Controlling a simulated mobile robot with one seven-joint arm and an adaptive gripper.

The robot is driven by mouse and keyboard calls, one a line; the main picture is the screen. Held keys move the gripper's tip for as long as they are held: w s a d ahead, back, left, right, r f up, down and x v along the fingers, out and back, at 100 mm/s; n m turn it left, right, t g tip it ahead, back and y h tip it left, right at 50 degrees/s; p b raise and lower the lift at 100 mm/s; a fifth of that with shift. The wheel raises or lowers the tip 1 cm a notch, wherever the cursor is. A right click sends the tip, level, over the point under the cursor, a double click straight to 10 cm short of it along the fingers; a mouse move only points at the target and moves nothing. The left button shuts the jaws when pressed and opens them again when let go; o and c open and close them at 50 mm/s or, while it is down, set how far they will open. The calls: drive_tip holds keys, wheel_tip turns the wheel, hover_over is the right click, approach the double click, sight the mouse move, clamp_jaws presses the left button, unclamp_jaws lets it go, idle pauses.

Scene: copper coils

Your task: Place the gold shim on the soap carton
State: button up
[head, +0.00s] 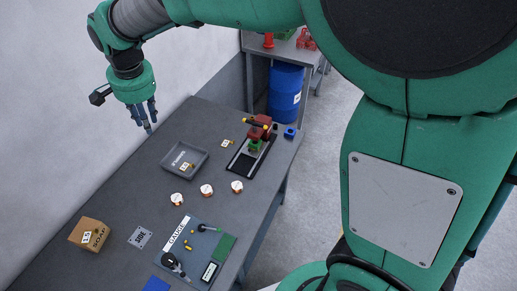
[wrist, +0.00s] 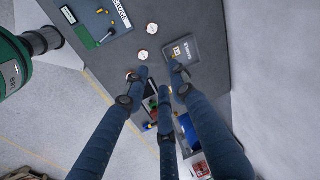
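The brown soap carton (head: 98,230) stands at the table's left end in the head view, with a white tag and a small yellow mark on it. Small gold pieces show in several places. One gold piece (head: 192,166) lies beside a white tag in the grey labelled tray (head: 203,158), and others (head: 187,242) lie on the gauge mat. I cannot tell which is the gold shim. My gripper (head: 149,128) hangs above the table's back edge, fingers down and apart, holding nothing visible. The wrist view shows its three spread fingers (wrist: 160,82) with the tray (wrist: 196,42) beyond.
Three copper coils (head: 206,190) lie across the table's middle. A black fixture with red and green blocks (head: 254,143) stands at the right. The gauge mat (head: 208,262) and a plate marked SIDE (head: 140,237) lie near the carton. A blue barrel (head: 285,93) stands beyond the table.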

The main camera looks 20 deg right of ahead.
drive_tip(key=s+d+r+n+t, duration=0.1)
drive_tip(key=s+d+r, duration=0.2)
drive_tip(key=d, duration=0.3)
drive_tip(key=s+d+r, duration=0.2)
drive_tip(key=d, duration=0.3)
drive_tip(key=s+d+n+t+h, duration=0.1)
drive_tip(key=s+d+n, duration=0.3)
drive_tip(key=s+d, duration=1.6)
drive_tip(key=s+t, duration=0.1)
drive_tip(key=s, duration=0.2)
drive_tip(key=shift+d+t, duration=0.25)
drive_tip(key=shift+t, duration=0.05)
drive_tip(key=shift+s+f, duration=0.1)
drive_tip(key=shift+f, duration=0.05)
wheel_tip(320, 180, down, 14)
drive_tip(key=b, duration=1.4)
idle(2.1)
